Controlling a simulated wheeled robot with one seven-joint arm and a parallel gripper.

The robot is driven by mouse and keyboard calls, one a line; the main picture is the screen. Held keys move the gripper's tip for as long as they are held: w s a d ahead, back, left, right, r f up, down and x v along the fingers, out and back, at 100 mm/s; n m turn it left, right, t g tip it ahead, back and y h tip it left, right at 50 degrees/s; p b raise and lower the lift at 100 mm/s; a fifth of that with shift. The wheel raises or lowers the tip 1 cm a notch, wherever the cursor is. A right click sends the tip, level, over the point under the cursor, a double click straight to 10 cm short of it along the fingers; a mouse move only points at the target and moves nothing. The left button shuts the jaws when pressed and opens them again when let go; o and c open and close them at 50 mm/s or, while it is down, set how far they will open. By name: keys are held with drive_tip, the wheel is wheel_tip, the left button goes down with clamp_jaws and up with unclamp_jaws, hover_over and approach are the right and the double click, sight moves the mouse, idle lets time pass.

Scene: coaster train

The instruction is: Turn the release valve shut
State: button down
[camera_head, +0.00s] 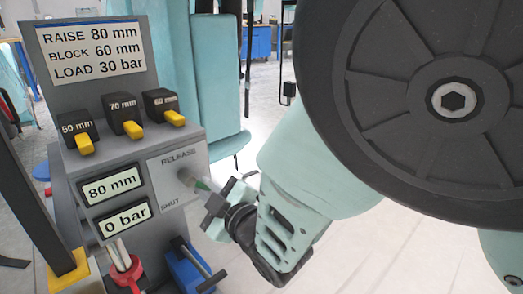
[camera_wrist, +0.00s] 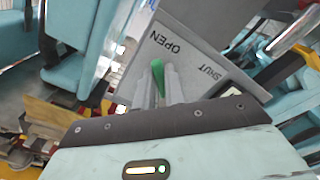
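The release valve is on the sloped grey panel (camera_head: 165,185) of the console, with a round hub (camera_head: 186,176) and a green lever that sticks out to the right. In the wrist view the green lever (camera_wrist: 157,72) lies beside the printed OPEN, away from the word SHUT. In the head view SHUT is at the panel's lower left and OPEN is hidden. My gripper (camera_head: 211,196) is at the lever, right of the panel. In the wrist view its two grey fingers (camera_wrist: 159,88) are close together, one on each side of the lever, and appear shut on it.
Displays read 80 mm (camera_head: 111,185) and 0 bar (camera_head: 125,219). Several black blocks with yellow tabs stand above them, under a sign (camera_head: 91,51). A red fitting with hoses (camera_head: 124,270) and a blue device (camera_head: 190,266) are below. Pale floor at right is clear.

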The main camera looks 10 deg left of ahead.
drive_tip(key=shift+f+m, duration=0.1)
drive_tip(key=shift+m, duration=0.2)
drive_tip(key=m, duration=0.3)
drive_tip(key=s+a+m+b, duration=0.1)
drive_tip(key=m, duration=0.2)
drive_tip(key=s+a+f+m, duration=0.1)
drive_tip(key=m, duration=0.2)
drive_tip(key=shift+s, duration=0.2)
drive_tip(key=m, duration=0.2)
drive_tip(key=s+a+m, duration=0.1)
drive_tip(key=m, duration=0.1)
drive_tip(key=shift+s+r+m+b, duration=0.1)
drive_tip(key=shift+r+m+b, duration=0.05)
drive_tip(key=shift+m+b, duration=0.15)
drive_tip(key=shift+s+a+r+m, duration=0.2)
drive_tip(key=shift+m, duration=0.7)
drive_tip(key=shift+s+a+r+m, duration=0.15)
drive_tip(key=shift+s+r+m, duration=0.05)
drive_tip(key=shift+m, duration=0.7)
drive_tip(key=c, duration=1.5)
unclamp_jaws()
drive_tip(key=shift+o, duration=0.2)
